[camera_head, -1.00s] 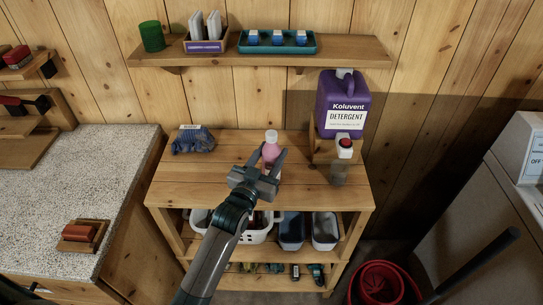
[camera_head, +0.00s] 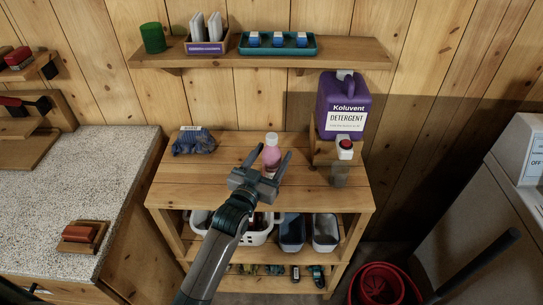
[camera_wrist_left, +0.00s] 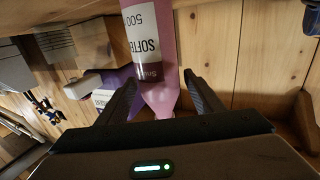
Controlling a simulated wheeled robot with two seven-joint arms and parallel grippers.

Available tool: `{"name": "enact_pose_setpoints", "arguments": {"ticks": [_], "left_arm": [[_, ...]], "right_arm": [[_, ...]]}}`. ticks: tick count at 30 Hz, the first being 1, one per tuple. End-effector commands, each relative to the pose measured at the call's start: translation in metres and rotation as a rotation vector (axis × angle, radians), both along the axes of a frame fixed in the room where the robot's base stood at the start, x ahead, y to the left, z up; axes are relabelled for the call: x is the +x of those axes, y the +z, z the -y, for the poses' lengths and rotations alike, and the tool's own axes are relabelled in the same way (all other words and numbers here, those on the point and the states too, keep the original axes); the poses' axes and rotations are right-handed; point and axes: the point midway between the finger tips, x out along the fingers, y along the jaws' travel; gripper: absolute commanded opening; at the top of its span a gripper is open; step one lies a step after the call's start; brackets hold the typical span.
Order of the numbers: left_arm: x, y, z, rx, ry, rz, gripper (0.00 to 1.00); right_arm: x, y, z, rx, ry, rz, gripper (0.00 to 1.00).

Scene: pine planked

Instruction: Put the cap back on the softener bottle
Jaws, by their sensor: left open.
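The softener bottle (camera_head: 270,160) stands upright on the wooden table; it is pink with a pale top (camera_head: 271,138). I cannot tell whether that top is a cap or the bare neck. The bottle also shows in the left wrist view (camera_wrist_left: 150,50), apparently upside down, with a white and dark label. My left gripper (camera_head: 273,154) is open and empty, its fingers either side of the bottle in the picture. In the left wrist view the bottle's tapered pink end lies between the fingers (camera_wrist_left: 162,88), with gaps on both sides. No separate cap can be made out. My right gripper is out of view.
A purple detergent jug (camera_head: 343,98) sits on a wooden stand at the table's right, with a clear cup (camera_head: 339,175) before it. A blue bundle (camera_head: 194,140) lies at the back left. The table's left front (camera_head: 195,185) is clear. A shelf (camera_head: 345,50) hangs above.

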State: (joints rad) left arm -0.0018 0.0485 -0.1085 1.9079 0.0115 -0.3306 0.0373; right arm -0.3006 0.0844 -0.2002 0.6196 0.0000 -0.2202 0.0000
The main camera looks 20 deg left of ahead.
Motion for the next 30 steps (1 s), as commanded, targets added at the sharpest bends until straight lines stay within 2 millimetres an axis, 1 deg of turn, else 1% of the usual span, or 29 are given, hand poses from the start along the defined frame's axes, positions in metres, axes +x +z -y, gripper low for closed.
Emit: {"name": "enact_pose_setpoints", "arguments": {"ticks": [5,8,18,21,25,30], "left_arm": [[-0.014,-0.001,-0.002,0.0,0.0,0.0,0.61],[-0.027,-0.002,-0.003,0.0,0.0,0.0,0.61],[-0.087,-0.002,-0.01,0.001,0.0,0.0,0.61],[-0.101,-0.001,-0.012,0.0,0.0,0.0,0.61],[-0.113,0.0,-0.013,0.0,0.0,0.0,0.61],[-0.119,0.001,-0.014,0.0,0.0,0.0,0.61]], "right_arm": [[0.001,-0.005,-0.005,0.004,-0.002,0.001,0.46],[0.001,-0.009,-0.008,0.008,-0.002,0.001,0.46],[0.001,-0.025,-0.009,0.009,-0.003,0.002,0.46],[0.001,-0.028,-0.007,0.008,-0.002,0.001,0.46],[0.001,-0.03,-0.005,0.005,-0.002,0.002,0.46],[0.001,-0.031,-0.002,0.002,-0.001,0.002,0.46]]}}
